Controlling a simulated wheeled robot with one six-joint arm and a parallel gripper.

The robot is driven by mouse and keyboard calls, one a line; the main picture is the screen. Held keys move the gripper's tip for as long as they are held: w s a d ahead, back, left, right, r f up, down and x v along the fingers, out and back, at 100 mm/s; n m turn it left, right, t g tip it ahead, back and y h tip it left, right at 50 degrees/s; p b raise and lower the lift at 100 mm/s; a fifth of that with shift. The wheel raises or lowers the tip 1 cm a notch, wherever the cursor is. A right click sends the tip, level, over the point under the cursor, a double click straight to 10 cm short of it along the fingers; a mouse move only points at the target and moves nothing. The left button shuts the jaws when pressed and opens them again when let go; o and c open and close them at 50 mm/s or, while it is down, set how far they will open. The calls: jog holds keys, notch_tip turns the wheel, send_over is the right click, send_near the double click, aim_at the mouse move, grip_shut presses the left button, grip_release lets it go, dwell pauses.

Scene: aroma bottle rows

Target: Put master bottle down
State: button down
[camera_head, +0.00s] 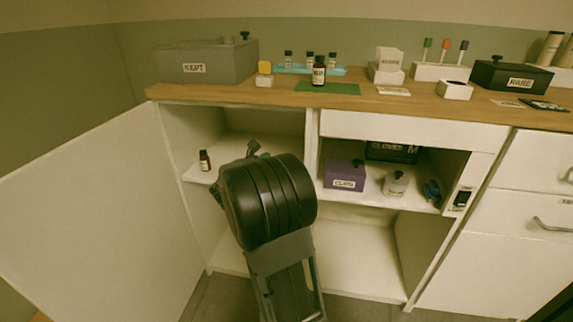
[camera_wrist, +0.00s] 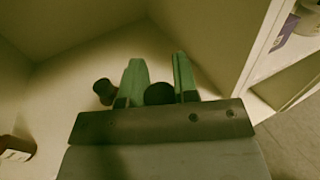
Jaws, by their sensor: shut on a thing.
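My gripper (camera_wrist: 160,82) is inside the open left cupboard, its two green fingers shut on a dark round-topped thing (camera_wrist: 160,94), taken as the master bottle. Only its black top shows between the fingers; its label and base are hidden, so I cannot tell whether it touches the shelf. In the head view my arm covers the gripper and the held bottle. A small dark bottle with a pale label stands on the cupboard's upper shelf (camera_head: 232,147), at the left (camera_head: 205,160). Another dark bottle-like thing (camera_wrist: 104,91) is just left of the fingers in the wrist view.
A labelled brown bottle (camera_wrist: 15,148) shows at the wrist view's left edge. The open cupboard door (camera_head: 90,215) is at the left. A purple box (camera_head: 345,174) sits in the compartment to the right. Another dark bottle (camera_head: 319,71) stands on a green mat (camera_head: 345,89) on the counter.

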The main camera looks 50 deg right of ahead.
jog(key=d+f+b, duration=0.1)
jog(key=d, duration=0.2)
jog(key=w+d+f+b, duration=0.1)
jog(key=d, duration=0.2)
jog(key=d+f, duration=0.1)
jog(key=d, duration=0.2)
jog(key=shift+w+d+b, duration=0.2)
jog(key=shift+w+b, duration=0.1)
jog(key=shift+b, duration=0.1)
jog(key=shift+f, duration=0.25)
jog(key=shift+f, duration=0.2)
jog(key=c, duration=0.9)
grip_release()
jog(key=shift+r, duration=0.1)
